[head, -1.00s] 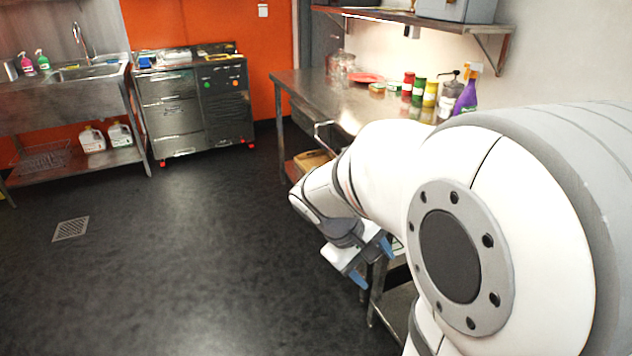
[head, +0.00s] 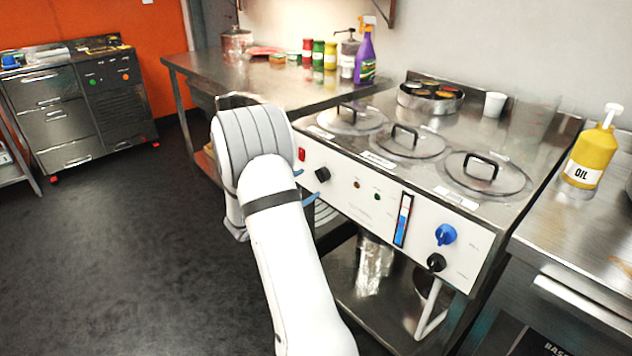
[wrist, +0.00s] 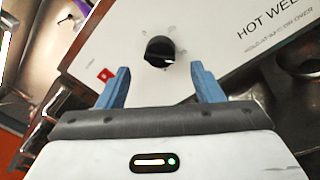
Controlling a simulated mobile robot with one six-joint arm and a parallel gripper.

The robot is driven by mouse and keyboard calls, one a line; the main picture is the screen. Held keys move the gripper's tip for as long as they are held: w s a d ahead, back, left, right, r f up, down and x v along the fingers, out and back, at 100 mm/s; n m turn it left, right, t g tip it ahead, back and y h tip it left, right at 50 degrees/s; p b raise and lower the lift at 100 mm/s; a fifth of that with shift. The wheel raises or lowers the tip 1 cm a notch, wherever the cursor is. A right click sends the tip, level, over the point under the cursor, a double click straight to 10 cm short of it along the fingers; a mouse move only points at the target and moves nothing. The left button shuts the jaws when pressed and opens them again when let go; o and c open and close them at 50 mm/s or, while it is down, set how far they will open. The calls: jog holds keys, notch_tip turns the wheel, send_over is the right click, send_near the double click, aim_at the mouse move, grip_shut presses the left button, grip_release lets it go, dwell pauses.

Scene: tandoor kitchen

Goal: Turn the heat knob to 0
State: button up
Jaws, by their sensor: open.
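A black knob (head: 322,174) sits at the left of the white front panel (head: 345,170) of a steel hot-well unit. It also shows in the wrist view (wrist: 160,51), just beyond and between my blue fingertips. My gripper (wrist: 160,68) is open and empty, apart from the knob. In the head view my gripper (head: 305,186) is partly hidden by my arm, in front of the panel's left end. A blue knob (head: 446,234) and another black knob (head: 436,262) are at the panel's right end. I cannot read which is the heat knob, nor the settings.
A red switch (wrist: 105,74) is left of the near knob. A blue-and-red gauge strip (head: 403,220) is mid-panel. Lidded wells (head: 408,142) are on top. A yellow oil bottle (head: 590,150) stands on the right counter. The floor at left is clear.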

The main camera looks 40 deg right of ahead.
aim_at(318, 177)
jog(key=d, duration=0.3)
jog(key=w+d, duration=0.1)
jog(key=d, duration=0.1)
jog(key=shift+d, duration=0.25)
jog(key=shift+c, duration=0.6)
jog(key=shift+s, duration=0.1)
jog(key=c, duration=0.8)
